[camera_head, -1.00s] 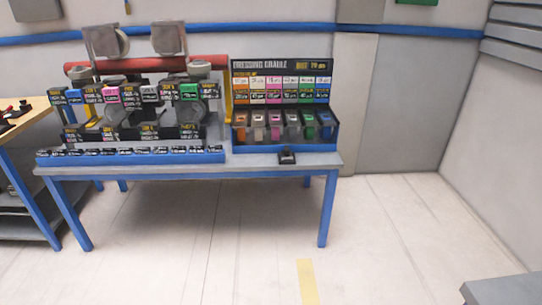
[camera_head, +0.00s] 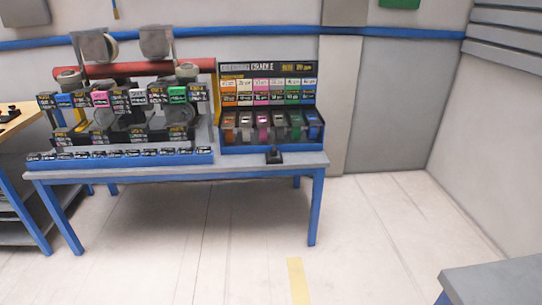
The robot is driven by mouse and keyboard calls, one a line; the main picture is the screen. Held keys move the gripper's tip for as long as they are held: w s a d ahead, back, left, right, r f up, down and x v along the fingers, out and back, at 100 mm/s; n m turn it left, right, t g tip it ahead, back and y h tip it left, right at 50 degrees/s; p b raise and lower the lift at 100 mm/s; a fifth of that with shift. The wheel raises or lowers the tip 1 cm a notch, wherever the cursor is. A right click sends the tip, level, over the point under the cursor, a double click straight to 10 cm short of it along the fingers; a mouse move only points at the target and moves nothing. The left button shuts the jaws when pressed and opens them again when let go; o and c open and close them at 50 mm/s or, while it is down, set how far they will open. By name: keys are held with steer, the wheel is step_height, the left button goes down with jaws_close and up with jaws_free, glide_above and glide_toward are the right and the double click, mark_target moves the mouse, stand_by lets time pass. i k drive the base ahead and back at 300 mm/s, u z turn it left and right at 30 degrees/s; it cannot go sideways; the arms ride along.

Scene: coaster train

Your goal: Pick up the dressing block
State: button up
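A dark rack (camera_head: 268,82) stands on the right part of a blue-legged table. Its header seems to read "DRESSING CRADLE". It has rows of coloured labels and a row of slots holding several small pieces, including a pink one (camera_head: 263,128) and a blue one (camera_head: 313,127). A small black block-like thing (camera_head: 274,156) sits at the table's front edge, below the rack. I cannot tell which of these is the dressing block. My gripper is not in view.
The grey table (camera_head: 120,174) also bears a machine with labelled tags and a red roller (camera_head: 140,70). A wooden bench (camera_head: 18,122) stands at the left. A grey surface (camera_head: 500,281) juts in at lower right. The floor in front is clear, with a yellow strip (camera_head: 298,281).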

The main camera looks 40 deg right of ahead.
mark_target(274, 154)
steer(key=z, duration=0.05)
steer(key=i, duration=1)
steer(key=u, duration=0.05)
